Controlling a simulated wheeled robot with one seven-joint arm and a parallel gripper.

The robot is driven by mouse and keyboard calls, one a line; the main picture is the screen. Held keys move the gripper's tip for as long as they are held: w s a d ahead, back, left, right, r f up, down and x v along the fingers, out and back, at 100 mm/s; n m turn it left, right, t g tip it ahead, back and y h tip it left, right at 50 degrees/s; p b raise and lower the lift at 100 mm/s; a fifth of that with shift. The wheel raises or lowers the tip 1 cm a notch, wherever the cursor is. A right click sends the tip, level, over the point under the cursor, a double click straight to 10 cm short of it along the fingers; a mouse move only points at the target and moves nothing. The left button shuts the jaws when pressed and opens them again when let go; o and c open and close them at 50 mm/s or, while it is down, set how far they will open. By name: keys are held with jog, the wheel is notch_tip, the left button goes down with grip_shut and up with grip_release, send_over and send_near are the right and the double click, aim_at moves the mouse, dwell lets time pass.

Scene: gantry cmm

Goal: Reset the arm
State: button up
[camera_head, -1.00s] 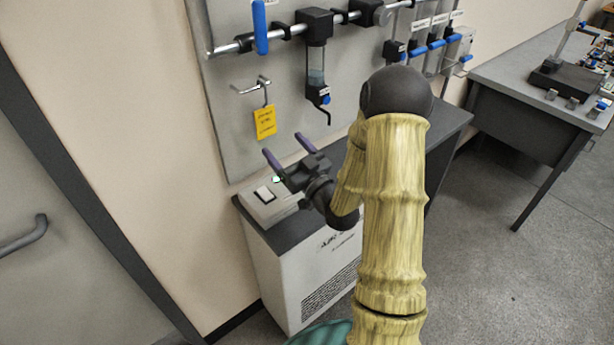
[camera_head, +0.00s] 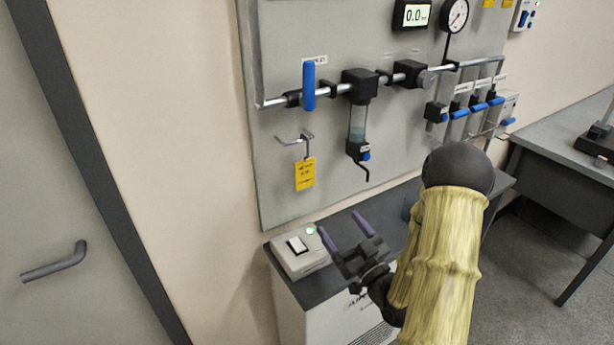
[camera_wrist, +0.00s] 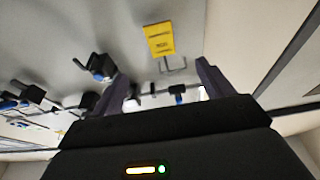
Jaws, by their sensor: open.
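My gripper (camera_head: 343,233) is open and empty, with two purple fingers spread apart. In the head view it is in front of the cabinet top, just right of a switch box. The yellow-sleeved arm (camera_head: 440,260) behind it is bent, with a dark round joint at its top. In the wrist view the fingers of my gripper (camera_wrist: 160,90) point toward the wall panel, and nothing is between them.
A switch box (camera_head: 299,257) with a lit green lamp sits on the cabinet (camera_head: 325,285). Above, the grey panel (camera_head: 290,215) carries a pipe with a blue-handled valve (camera_head: 309,85), a filter bowl (camera_head: 357,120) and a yellow tag (camera_head: 305,173). A workbench (camera_head: 560,150) stands right.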

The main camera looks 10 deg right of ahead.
jog(key=shift+w, duration=0.1)
jog(key=w+a+f+n+g+h+p, duration=0.1)
jog(key=w+a+f+g+h+p, duration=0.15)
jog(key=g, duration=0.45)
jog(key=s+a+r+m+g+h+p, duration=0.2)
jog(key=s+g, duration=0.3)
jog(key=s, duration=0.3)
jog(key=s+a+r+m+g+h+p, duration=0.1)
jog(key=s+a+r+m+g+h, duration=0.1)
jog(key=s+g, duration=0.3)
jog(key=s, duration=0.4)
jog(key=shift+r+m+g+p, duration=0.3)
jog(key=shift+r+g+p, duration=0.1)
dwell(1.9)
